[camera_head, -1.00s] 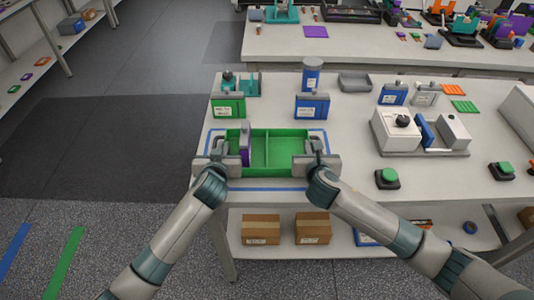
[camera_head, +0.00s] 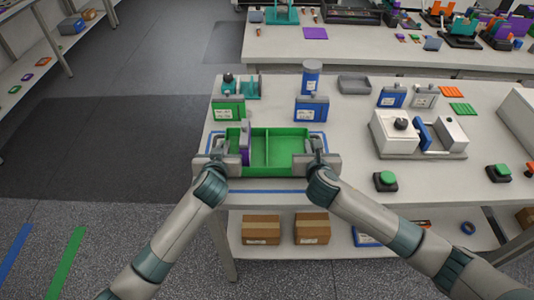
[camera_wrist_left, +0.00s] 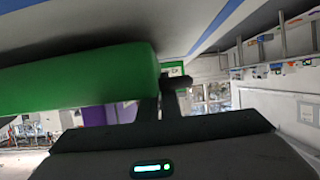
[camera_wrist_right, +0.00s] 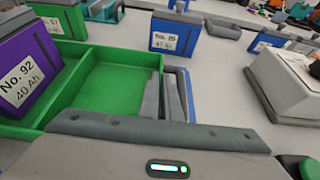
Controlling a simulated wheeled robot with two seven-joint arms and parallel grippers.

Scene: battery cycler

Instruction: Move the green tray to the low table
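The green tray (camera_head: 280,172) is at the front left of the near white table (camera_head: 400,195), within a blue tape outline. A divider splits it, and a purple battery (camera_head: 245,146) marked No. 92, 40 Ah stands in its left compartment. My left gripper (camera_head: 217,150) is at the tray's left end and my right gripper (camera_head: 317,150) at its right end, both closed on its grey end handles. In the right wrist view the fingers (camera_wrist_right: 163,98) sit close against the tray's right wall. I cannot tell which table is the low one, or any gap beneath the tray.
A green battery (camera_head: 229,108) and a blue battery (camera_head: 311,108) stand just behind the tray. A white device (camera_head: 405,135) and a green button (camera_head: 386,178) are to the right. Cardboard boxes (camera_head: 261,231) lie on the shelf below. Open floor (camera_head: 100,140) is on the left.

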